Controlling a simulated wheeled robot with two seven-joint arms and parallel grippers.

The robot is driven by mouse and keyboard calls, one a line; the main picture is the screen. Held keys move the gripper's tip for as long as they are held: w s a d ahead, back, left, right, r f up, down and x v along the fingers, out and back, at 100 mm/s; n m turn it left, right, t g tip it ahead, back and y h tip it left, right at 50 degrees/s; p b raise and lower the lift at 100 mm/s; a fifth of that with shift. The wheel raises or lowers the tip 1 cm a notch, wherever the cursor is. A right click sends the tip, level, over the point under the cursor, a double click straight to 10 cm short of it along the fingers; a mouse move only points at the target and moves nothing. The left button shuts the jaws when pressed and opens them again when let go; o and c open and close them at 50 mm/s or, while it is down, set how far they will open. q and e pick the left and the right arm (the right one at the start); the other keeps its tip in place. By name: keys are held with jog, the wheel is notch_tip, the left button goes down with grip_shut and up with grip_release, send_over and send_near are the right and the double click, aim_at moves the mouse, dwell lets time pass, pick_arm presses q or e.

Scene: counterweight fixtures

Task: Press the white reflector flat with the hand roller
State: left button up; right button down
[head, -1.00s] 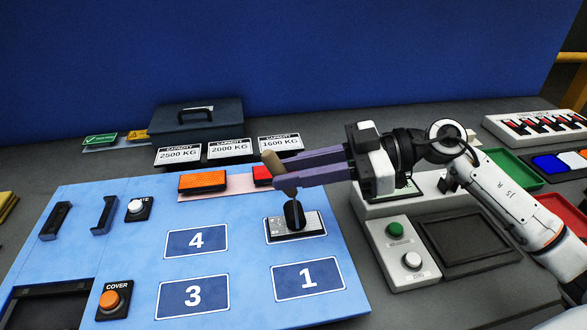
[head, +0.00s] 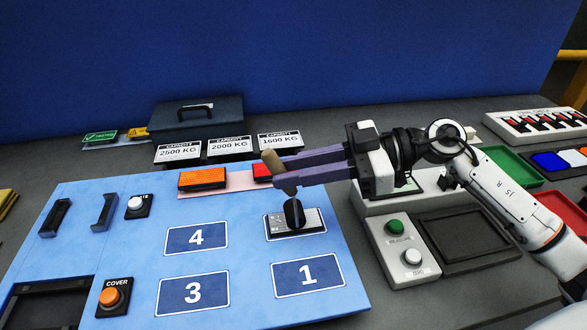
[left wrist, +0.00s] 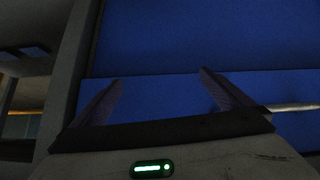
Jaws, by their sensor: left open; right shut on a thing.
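The white reflector (head: 310,220) lies on the blue panel, to the right of the plate marked 4 and above the plate marked 1. My right gripper (head: 278,171) is shut on the hand roller (head: 271,159), holding its tan handle. The roller's black wheel (head: 294,213) is over the middle of the reflector and appears to touch it, hiding part of its surface. My left gripper (left wrist: 160,95) shows only in the left wrist view, open and empty, with blue surfaces beyond it.
An orange reflector (head: 202,179) and a partly hidden red one (head: 262,172) lie on a pale strip behind. Capacity plates (head: 229,149) and a dark toolbox (head: 197,118) stand farther back. A button box (head: 404,252) is to the right. Orange (head: 109,299) and white (head: 136,203) buttons are on the left.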

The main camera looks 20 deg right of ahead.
aim_at(271, 152)
jog(key=shift+f, duration=0.1)
jog(key=shift+r+p, duration=0.5)
jog(key=shift+p, duration=0.35)
jog(key=shift+a, duration=0.15)
jog(key=shift+w+a, duration=0.25)
jog(key=shift+a, duration=0.5)
jog(key=shift+w+a, duration=0.2)
jog(key=shift+a, duration=0.55)
jog(key=shift+s+f, duration=0.1)
jog(key=shift+f, duration=0.5)
dwell(0.6)
jog(key=shift+r, duration=3.6)
